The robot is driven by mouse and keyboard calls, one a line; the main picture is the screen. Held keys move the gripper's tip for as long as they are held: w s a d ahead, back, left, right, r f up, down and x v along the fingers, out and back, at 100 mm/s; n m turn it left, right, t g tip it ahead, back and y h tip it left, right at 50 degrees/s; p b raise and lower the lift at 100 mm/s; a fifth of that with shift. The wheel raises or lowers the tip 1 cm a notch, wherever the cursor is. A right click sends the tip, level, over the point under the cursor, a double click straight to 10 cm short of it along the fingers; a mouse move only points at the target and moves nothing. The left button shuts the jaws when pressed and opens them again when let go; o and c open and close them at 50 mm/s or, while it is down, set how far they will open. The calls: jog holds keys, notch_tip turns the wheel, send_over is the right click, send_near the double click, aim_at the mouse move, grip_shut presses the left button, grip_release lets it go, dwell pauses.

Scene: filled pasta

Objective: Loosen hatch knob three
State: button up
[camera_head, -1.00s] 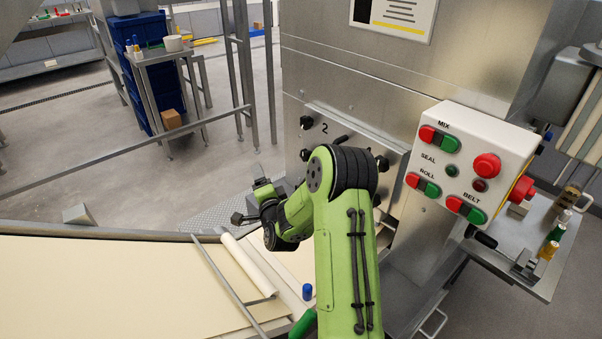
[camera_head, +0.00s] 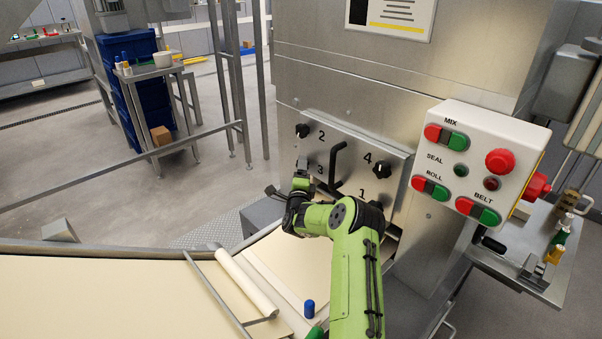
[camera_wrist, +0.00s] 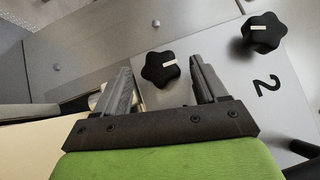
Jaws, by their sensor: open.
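The hatch plate (camera_head: 398,158) stands upright on the machine, with numbered black star knobs around a black bar handle (camera_head: 337,165). Knob two (camera_head: 303,130) is at its upper left and knob four (camera_head: 382,169) at its right. My arm hides the knob by label 1. My gripper (camera_head: 287,177) is at the lower left edge, beside label 3. In the wrist view my gripper (camera_wrist: 160,66) is open, and knob three (camera_wrist: 160,69) shows between and beyond the fingertips, not gripped. Knob two (camera_wrist: 263,32) also shows there, upper right, near its label.
A white control box (camera_head: 475,165) with red and green buttons juts out to the right. Below is a pale dough belt (camera_head: 100,295) with a roller (camera_head: 243,280) and a blue-capped item (camera_head: 309,308). Open floor lies left of the hatch.

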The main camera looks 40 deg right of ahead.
jog(key=shift+w+d+r, duration=0.15)
jog(key=shift+w+d, duration=0.35)
jog(key=c, duration=1)
jog(key=shift+c, duration=0.2)
